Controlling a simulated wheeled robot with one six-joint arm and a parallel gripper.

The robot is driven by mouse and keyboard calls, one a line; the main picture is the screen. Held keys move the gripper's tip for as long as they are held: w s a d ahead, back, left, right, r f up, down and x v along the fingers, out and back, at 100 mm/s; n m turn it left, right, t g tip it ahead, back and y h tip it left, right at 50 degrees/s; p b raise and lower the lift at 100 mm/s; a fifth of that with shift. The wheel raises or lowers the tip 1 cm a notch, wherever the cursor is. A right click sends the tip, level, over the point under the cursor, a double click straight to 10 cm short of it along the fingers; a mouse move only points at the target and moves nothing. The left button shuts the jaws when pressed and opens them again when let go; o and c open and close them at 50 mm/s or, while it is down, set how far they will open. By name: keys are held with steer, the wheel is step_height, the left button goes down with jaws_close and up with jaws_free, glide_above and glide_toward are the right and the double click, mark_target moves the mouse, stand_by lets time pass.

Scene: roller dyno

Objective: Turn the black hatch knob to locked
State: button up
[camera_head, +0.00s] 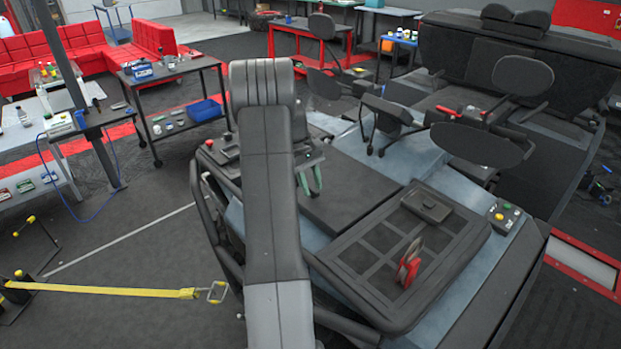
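I cannot make out the black hatch knob for certain. A dark panel with small red parts (229,147) sits at the left edge of the machine, partly behind my arm, and its details are too small to tell. A dark flat cover (345,197) lies on the machine top, right of my arm. My grey arm rises through the middle of the view and hides part of the machine. My gripper (310,182) shows just right of the arm, pointing down over the machine top. Its two greenish fingers stand apart with nothing visible between them.
A button box (503,216) sits right. A yellow strap (110,290) crosses the open floor at left.

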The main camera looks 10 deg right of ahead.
steer(key=b+v, duration=0.1)
steer(key=v, duration=1.3)
steer(key=shift+b, duration=0.4)
steer(key=shift+d, duration=0.1)
steer(key=p+x, duration=0.1)
steer(key=x, duration=1.3)
steer(key=shift+p, duration=0.4)
